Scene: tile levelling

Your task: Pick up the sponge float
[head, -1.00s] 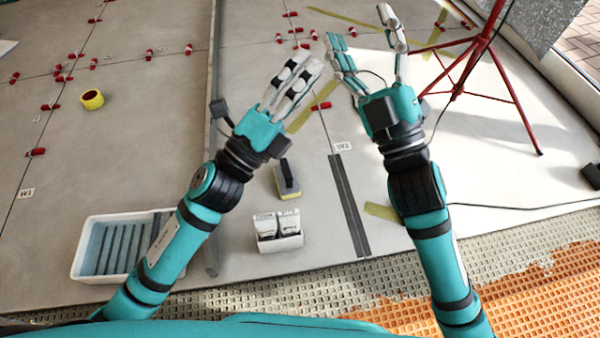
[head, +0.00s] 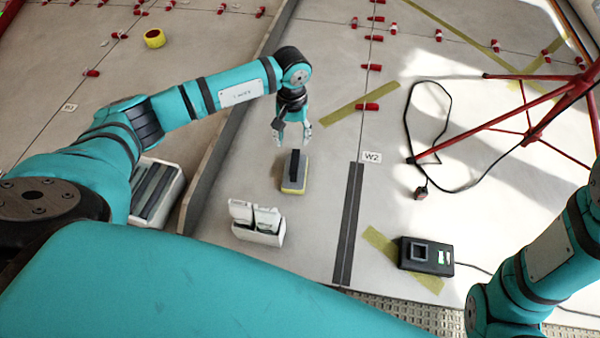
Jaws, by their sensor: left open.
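The sponge float (head: 294,172) lies on the grey tiled floor near the middle of the head view. It has a dark handle on a grey block with a yellow sponge edge. My left gripper (head: 292,142) is open and empty, fingers pointing down, just beyond and above the float's far end. It appears apart from the float. My right arm shows at the lower right edge, but its gripper is outside the picture.
A white box with packets (head: 258,228) stands just nearer than the float. A grey tray (head: 157,195) is partly behind my left arm. A red tripod (head: 520,135), a cable and a black device (head: 427,257) are at right.

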